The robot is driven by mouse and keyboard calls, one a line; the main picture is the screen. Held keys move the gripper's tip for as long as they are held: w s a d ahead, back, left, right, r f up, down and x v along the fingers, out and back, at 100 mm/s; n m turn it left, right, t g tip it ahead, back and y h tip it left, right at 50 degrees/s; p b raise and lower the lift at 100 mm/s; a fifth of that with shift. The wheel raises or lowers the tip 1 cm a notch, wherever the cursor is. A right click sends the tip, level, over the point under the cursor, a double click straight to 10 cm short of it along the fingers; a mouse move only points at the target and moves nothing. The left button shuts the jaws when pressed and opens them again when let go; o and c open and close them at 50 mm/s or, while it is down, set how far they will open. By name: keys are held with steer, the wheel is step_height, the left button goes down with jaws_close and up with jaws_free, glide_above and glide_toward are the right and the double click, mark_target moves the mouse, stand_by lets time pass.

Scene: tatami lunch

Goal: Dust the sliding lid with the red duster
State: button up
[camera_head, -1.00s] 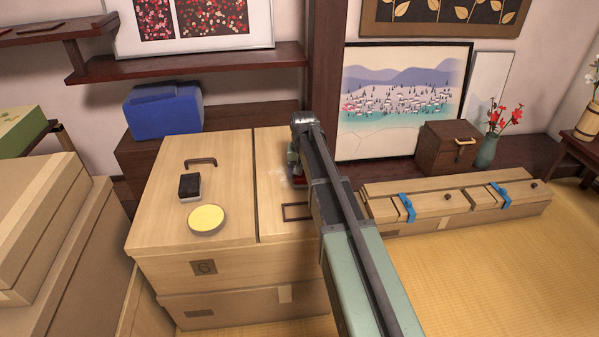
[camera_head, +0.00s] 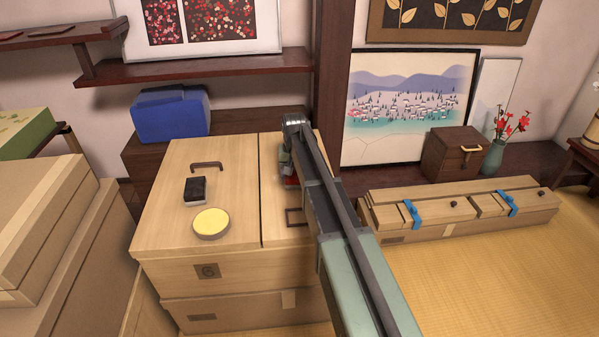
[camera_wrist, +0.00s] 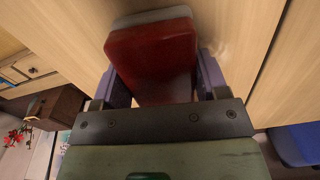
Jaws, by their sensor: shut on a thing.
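My gripper (camera_wrist: 160,68) is shut on the red duster (camera_wrist: 152,52), with a purple finger on each side of it. The duster has a pale grey edge at its far end. In the head view a little of the duster's red (camera_head: 290,181) shows beside my arm, over the right-hand lid panel (camera_head: 272,218) of the wooden chest. This panel has a dark rectangular pull (camera_head: 293,217) and is partly hidden by my arm. In the wrist view the duster is low over or on the wood (camera_wrist: 240,35); contact cannot be told. A faint pale patch shows beside it.
On the left panel (camera_head: 235,180) are a dark block (camera_head: 195,190), a yellow-topped round tin (camera_head: 211,222) and an arched handle (camera_head: 208,166). A blue box (camera_head: 170,115) stands behind. Cardboard boxes (camera_head: 60,220) stand left. A long wooden box (camera_head: 450,215) with blue clasps lies right.

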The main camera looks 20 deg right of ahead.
mark_target(272, 176)
steer(key=shift+w+a, duration=0.3)
steer(key=shift+a, duration=0.95)
steer(key=shift+w+a, duration=0.25)
steer(key=shift+a, duration=0.95)
steer(key=shift+w+a, duration=0.3)
steer(key=shift+a, duration=0.95)
steer(key=shift+c, duration=0.3)
steer(key=shift+w+d+f, duration=0.1)
steer(key=shift+w+d, duration=0.1)
steer(key=shift+w, duration=0.55)
steer(key=shift+w+d, duration=0.2)
steer(key=shift+w, duration=0.5)
steer(key=shift+s+d, duration=0.45)
steer(key=shift+d, duration=1.4)
steer(key=shift+s+d, duration=0.45)
steer(key=shift+d, duration=1.45)
steer(key=shift+s+d, duration=0.45)
steer(key=shift+d, duration=1.4)
step_height(272, 176, up, 6)
steer(key=p, duration=0.6)
step_height(272, 176, up, 3)
steer(key=p, duration=0.3)
